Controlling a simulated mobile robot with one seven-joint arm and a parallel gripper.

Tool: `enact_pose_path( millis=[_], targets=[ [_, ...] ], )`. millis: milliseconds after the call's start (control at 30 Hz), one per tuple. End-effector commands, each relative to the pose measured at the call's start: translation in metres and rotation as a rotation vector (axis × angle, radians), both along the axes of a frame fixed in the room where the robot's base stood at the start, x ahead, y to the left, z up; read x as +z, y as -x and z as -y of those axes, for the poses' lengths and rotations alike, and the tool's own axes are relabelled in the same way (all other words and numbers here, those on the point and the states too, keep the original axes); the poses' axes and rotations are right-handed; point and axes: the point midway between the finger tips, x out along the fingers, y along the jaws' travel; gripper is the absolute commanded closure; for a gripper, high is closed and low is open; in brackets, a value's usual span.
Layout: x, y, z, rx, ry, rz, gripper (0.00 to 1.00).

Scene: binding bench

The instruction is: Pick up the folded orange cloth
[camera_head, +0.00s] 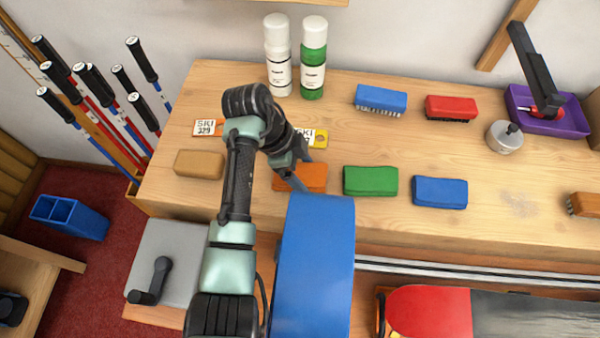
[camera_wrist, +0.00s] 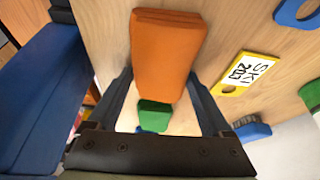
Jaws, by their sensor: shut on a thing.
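The folded orange cloth (camera_head: 315,178) is a flat block in the row of folded cloths near the bench's front edge. My gripper (camera_head: 300,182) comes down on it from behind the arm. In the wrist view the orange cloth (camera_wrist: 168,50) lies between the two dark fingers of my gripper (camera_wrist: 165,85), which are shut on it. It appears at bench level; I cannot tell whether it is clear of the wood. My gripper hides part of it in the head view.
A green cloth (camera_head: 370,181) and a blue cloth (camera_head: 440,192) lie to the right, a tan one (camera_head: 199,164) to the left. A yellow tag (camera_head: 320,138) lies just behind my gripper. A large blue shape (camera_head: 315,265) stands in front of the bench. Bottles (camera_head: 313,70) stand at the back.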

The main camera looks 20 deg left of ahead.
Motion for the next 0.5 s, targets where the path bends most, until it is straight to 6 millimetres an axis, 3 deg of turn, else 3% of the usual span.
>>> enact_pose_path(
  millis=[233, 500],
  targets=[
    [0.011, -0.001, 0.0, 0.0, -0.002, 0.002, 0.7],
    [0.064, -0.002, 0.0, -0.002, -0.003, 0.007, 0.7]
  ],
)
